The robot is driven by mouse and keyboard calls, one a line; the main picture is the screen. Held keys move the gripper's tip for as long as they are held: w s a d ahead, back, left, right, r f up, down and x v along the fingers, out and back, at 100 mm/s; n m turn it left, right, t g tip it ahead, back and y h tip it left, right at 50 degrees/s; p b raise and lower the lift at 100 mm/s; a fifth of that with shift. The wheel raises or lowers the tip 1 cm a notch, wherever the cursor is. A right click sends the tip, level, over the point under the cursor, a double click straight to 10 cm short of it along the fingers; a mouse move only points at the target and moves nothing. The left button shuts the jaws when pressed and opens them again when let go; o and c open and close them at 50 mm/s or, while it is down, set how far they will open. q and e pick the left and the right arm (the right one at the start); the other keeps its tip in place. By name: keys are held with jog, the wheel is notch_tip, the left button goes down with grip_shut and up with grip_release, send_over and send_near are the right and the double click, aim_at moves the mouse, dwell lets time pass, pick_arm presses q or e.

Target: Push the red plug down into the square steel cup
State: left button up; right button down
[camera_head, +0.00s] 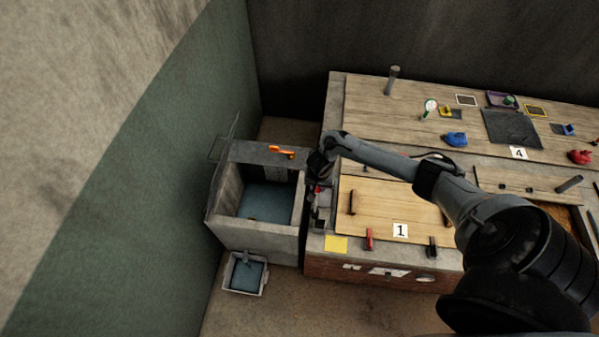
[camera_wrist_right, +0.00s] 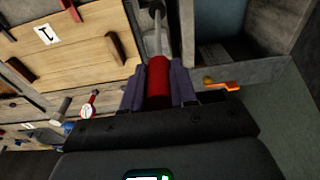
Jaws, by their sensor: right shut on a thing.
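My right gripper (camera_head: 318,184) is at the left end of the wooden bench, beside the basin. In the right wrist view its two purple fingers (camera_wrist_right: 159,88) are shut on a red cylinder (camera_wrist_right: 158,80), the only candidate I see there for the red plug. A light metal rod (camera_wrist_right: 157,38) runs on from the cylinder to a dark round end. In the head view a bit of red (camera_head: 317,189) shows just below the gripper. I cannot make out the square steel cup for certain; small dark and grey parts (camera_head: 321,200) crowd the bench edge there. My left gripper is not in view.
A water-filled concrete basin (camera_head: 224,232) stands left of the bench, with an orange tool (camera_head: 282,152) on its back ledge. A lid marked 1 (camera_head: 372,220) with dark handles lies right of the gripper. A yellow square (camera_head: 336,244) lies nearer the front.

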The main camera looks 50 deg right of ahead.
jog(key=s+f+b, duration=0.2)
jog(key=f+b, duration=0.1)
jog(key=s+f+b, duration=0.1)
jog(key=f+b, duration=0.1)
jog(key=shift+s+d, duration=0.1)
jog(key=shift+s, duration=0.05)
dwell(0.5)
dwell(0.4)
jog(key=shift+p, duration=0.5)
dwell(0.5)
